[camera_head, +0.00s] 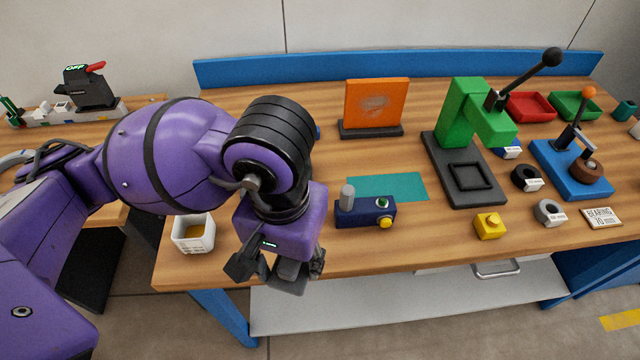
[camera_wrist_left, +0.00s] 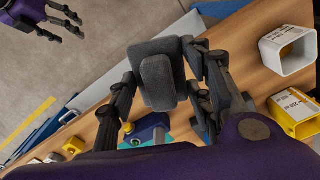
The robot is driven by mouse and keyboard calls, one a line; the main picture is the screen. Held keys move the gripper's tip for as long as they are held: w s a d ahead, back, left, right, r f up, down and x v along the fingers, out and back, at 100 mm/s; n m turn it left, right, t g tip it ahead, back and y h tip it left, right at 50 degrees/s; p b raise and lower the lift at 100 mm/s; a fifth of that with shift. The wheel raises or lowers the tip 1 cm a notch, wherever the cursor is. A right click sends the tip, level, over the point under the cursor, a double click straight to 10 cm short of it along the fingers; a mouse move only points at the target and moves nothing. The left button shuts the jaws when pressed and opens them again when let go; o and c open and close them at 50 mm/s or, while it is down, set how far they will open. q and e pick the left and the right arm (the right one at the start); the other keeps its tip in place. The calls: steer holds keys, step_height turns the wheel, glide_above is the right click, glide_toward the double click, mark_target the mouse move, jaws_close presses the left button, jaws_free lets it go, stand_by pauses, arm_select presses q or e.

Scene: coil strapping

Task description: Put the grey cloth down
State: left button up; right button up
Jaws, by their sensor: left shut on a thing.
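The grey cloth (camera_head: 290,276) is a folded, padded-looking grey block. It is between the fingers of my left gripper (camera_head: 273,268), over the front edge of the wooden workbench (camera_head: 420,245). In the left wrist view the cloth (camera_wrist_left: 160,75) fills the space between the fingers of my left gripper (camera_wrist_left: 165,85), which is shut on it. My right gripper (camera_wrist_left: 62,22) shows at the top left corner of the left wrist view, over the floor, with its fingers apart and nothing between them. The head view does not show it.
A white bin (camera_head: 193,243) stands left of my left gripper. A dark blue box with a yellow button (camera_head: 365,212) and a teal mat (camera_head: 400,186) lie right of it. An orange panel (camera_head: 376,103), green press (camera_head: 462,115) and yellow block (camera_head: 488,226) stand further right. Bare wood lies between them.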

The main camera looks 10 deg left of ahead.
arm_select(q)
steer(key=shift+w+a+f+p, duration=0.25)
steer(key=shift+w+f, duration=0.15)
steer(key=shift+w, duration=0.15)
steer(key=shift+w+a+f+p, duration=0.15)
steer(key=shift+w+f+p, duration=0.1)
steer(key=shift+w+f, duration=0.25)
steer(key=w+f, duration=0.2)
steer(key=w+a+f, duration=0.1)
steer(key=w+f, duration=0.1)
steer(key=w, duration=0.1)
steer(key=w+a+f, duration=0.1)
steer(key=w+f, duration=0.1)
steer(key=w, duration=0.1)
steer(key=shift+w+a+f+p, duration=0.1)
steer(key=shift+w+f+p, duration=0.1)
steer(key=shift+p, duration=0.15)
steer(key=shift+w+a+f, duration=0.1)
steer(key=shift+w+f, duration=0.2)
steer(key=shift+f, duration=0.15)
step_height(320, 180, down, 3)
steer(key=shift+w+f, duration=0.1)
arm_select(e)
steer(key=shift+w+d+r, duration=0.15)
steer(key=shift+w+r, duration=0.1)
steer(key=shift+r, duration=0.05)
